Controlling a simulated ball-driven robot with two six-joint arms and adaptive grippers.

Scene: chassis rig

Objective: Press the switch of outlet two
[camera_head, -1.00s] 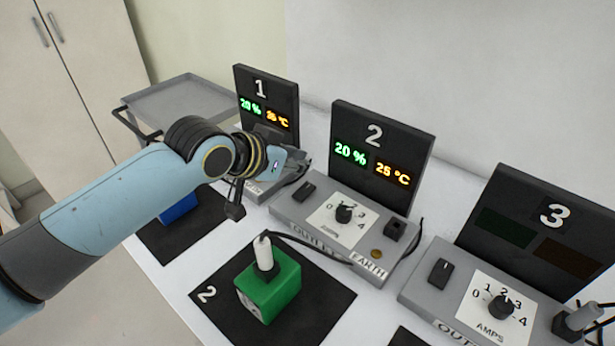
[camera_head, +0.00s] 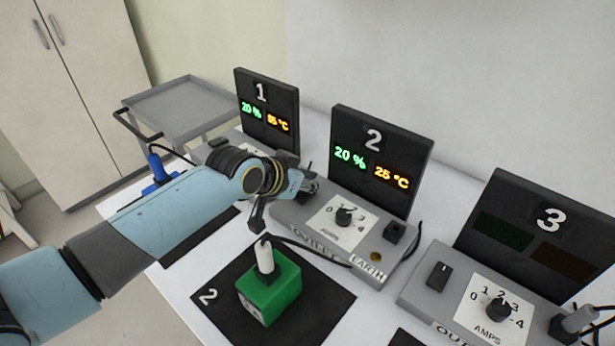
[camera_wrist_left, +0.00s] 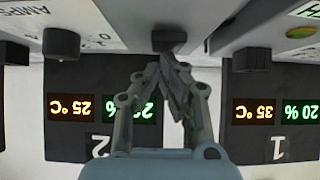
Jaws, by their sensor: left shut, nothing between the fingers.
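Outlet two is a grey box (camera_head: 376,259) with a dark panel (camera_head: 383,140) behind it that reads 20 % and 25 °C. Its black switch is hidden in the head view behind my left gripper (camera_head: 310,187). The switch shows in the left wrist view (camera_wrist_left: 168,40), where the picture is upside down. My left gripper (camera_wrist_left: 172,62) is shut and empty, its fingertips close to the switch. I cannot tell whether they touch it. Outlet two's dial (camera_head: 344,215) is to the right of the gripper. My right gripper is not in view.
A green block (camera_head: 268,290) with a white plug stands on the black mat (camera_head: 325,310) marked 2. Outlet three (camera_head: 470,290) is at the right with dark displays. Outlet one's panel (camera_head: 267,118) is at the left. A grey cart (camera_head: 180,108) and a blue block (camera_head: 158,172) are further left.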

